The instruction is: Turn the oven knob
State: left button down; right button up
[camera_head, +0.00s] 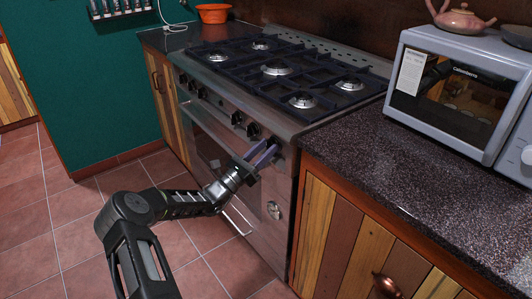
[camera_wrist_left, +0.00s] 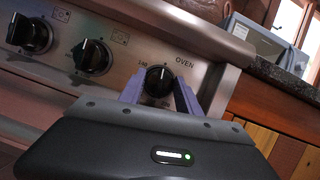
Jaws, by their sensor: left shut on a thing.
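The oven knob (camera_wrist_left: 158,81) is round and black, under the word "OVEN" on the steel front panel. In the left wrist view my left gripper (camera_wrist_left: 160,92) has its two purple fingers on either side of this knob, shut on it. In the head view my left gripper (camera_head: 262,155) reaches the right end of the oven's front panel, and its fingers hide the knob there. The steel oven (camera_head: 225,115) stands below a gas hob. My right gripper is in neither view.
More black knobs (camera_wrist_left: 92,57) line the panel to the left. A bar handle (camera_head: 190,128) crosses the oven door. A dark counter (camera_head: 400,165) with a microwave (camera_head: 455,85) and a teapot (camera_head: 460,19) is on the right. Tiled floor (camera_head: 80,240) lies open at the left.

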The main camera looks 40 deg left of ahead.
pick_arm(q)
jog(key=shift+f+m+h+b, duration=0.1)
jog(key=shift+m+h+b, duration=0.3)
jog(key=shift+m+h, duration=0.7)
jog(key=shift+m+y, duration=0.3)
jog(key=shift+m, duration=0.1)
jog(key=c, duration=1.1)
grip_release()
jog(key=v, duration=0.8)
jog(key=shift+a+r, duration=0.1)
jog(key=shift+r, duration=0.1)
